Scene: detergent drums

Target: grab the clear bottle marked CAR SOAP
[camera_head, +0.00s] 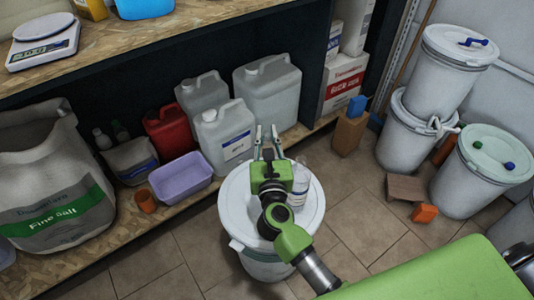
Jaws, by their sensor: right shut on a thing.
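A clear bottle (299,187) with a pale label stands on the white drum's lid (233,210), just right of my right gripper's green body. The label is too small to read, so I cannot tell if it says CAR SOAP. The bottle's left side is partly hidden by my gripper. My right gripper (267,133) reaches over the drum, its fingers pointing away towards the shelf. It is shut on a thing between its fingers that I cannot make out. My left gripper is not in view.
The lower shelf holds a white labelled jug (224,135), grey canisters (268,90), a red can (169,130), a purple tub (181,177) and a Fine Salt bag (45,200). Lidded white drums (458,60) stand at right. An orange block (425,213) lies on the tiled floor.

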